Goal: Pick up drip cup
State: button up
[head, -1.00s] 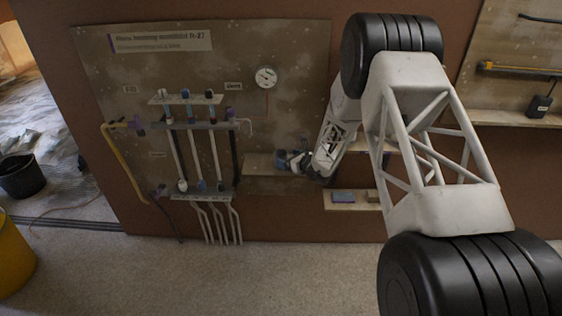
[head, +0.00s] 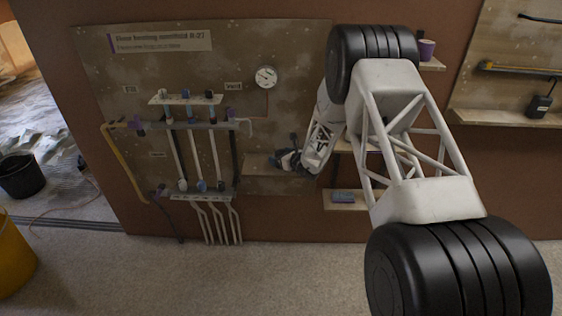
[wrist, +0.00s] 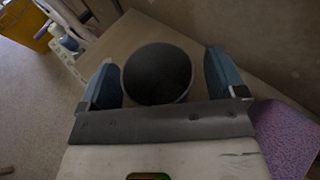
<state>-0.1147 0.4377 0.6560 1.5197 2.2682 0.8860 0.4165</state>
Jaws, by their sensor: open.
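The drip cup (wrist: 157,76) is a round dark grey cup, seen from above in the wrist view with its mouth open toward the camera. My gripper (wrist: 162,80) is open, with one blue finger at the cup's left and one at its right. The cup lies between the fingers; I cannot tell whether either touches it. In the head view my gripper (head: 287,160) is at the small wooden shelf (head: 262,186) right of the manifold. There the cup cannot be made out behind the gripper.
The pipe manifold (head: 200,150) stands left of the shelf, with a gauge (head: 266,77) above. A lower shelf (head: 345,207) holds a blue block (head: 343,196). A purple cup (head: 427,48) sits on an upper shelf. A purple speckled surface (wrist: 287,140) shows at lower right in the wrist view.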

dwell(0.4)
jog(key=c, duration=1)
jog(key=shift+r, duration=0.15)
jog(key=shift+r, duration=0.8)
jog(key=shift+s+r, duration=0.15)
jog(key=shift+r, duration=0.8)
jog(key=s+d, duration=0.1)
jog(key=s, duration=0.6)
jog(key=s+d+r, duration=0.1)
jog(key=s+d, duration=0.1)
jog(key=s, duration=0.6)
jog(key=shift+s+d, duration=0.2)
jog(key=shift+d, duration=0.05)
jog(key=shift+r, duration=0.1)
